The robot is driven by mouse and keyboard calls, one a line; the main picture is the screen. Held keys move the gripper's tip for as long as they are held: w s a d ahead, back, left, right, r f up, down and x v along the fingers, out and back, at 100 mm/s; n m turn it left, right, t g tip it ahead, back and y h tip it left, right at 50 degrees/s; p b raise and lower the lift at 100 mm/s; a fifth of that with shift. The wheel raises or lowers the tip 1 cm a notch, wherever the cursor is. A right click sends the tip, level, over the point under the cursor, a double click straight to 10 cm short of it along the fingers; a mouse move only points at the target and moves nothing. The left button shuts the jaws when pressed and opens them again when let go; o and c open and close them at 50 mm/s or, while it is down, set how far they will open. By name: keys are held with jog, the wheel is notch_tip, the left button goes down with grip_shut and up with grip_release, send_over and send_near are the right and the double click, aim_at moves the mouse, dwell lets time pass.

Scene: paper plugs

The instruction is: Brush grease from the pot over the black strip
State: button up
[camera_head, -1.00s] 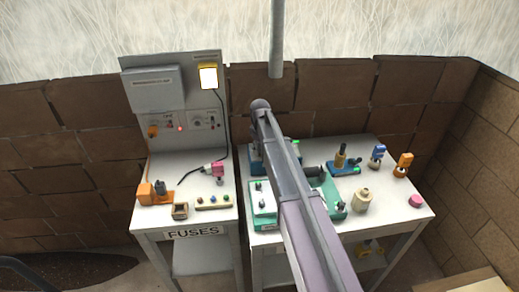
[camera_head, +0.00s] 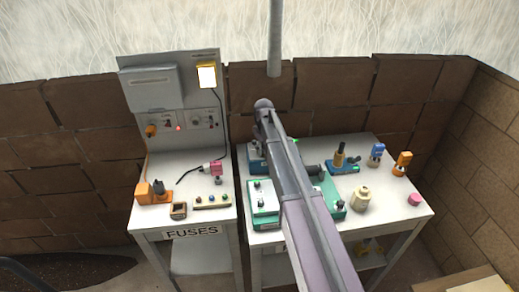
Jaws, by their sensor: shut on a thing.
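My arm crosses in front of the right-hand bench (camera_head: 400,222) and hides part of its middle. My gripper is not visible; it is hidden behind the arm or out of sight, and so is anything it holds. No brush can be made out. A cream pot (camera_head: 361,200) with a narrower top stands upright on the bench, right of the arm; I cannot tell whether it holds grease. A dark cylindrical part (camera_head: 315,171) shows just right of the arm above a green base (camera_head: 330,190). I cannot make out the black strip for certain.
A blue-based device (camera_head: 343,165), a blue item (camera_head: 376,154), an orange item (camera_head: 402,163) and a pink piece (camera_head: 414,199) stand at the right. A green-and-white box (camera_head: 263,205) is left of the arm. The fuse bench (camera_head: 190,222) stands left, across a narrow gap.

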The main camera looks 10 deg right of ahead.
jog(key=shift+d, duration=1.05)
jog(key=shift+f, duration=0.1)
jog(key=shift+a, duration=0.1)
jog(key=shift+a, duration=1.95)
notch_tip(320, 180, up, 6)
jog(key=p, duration=0.5)
jog(key=shift+p, duration=0.4)
jog(key=shift+r+p, duration=1.5)
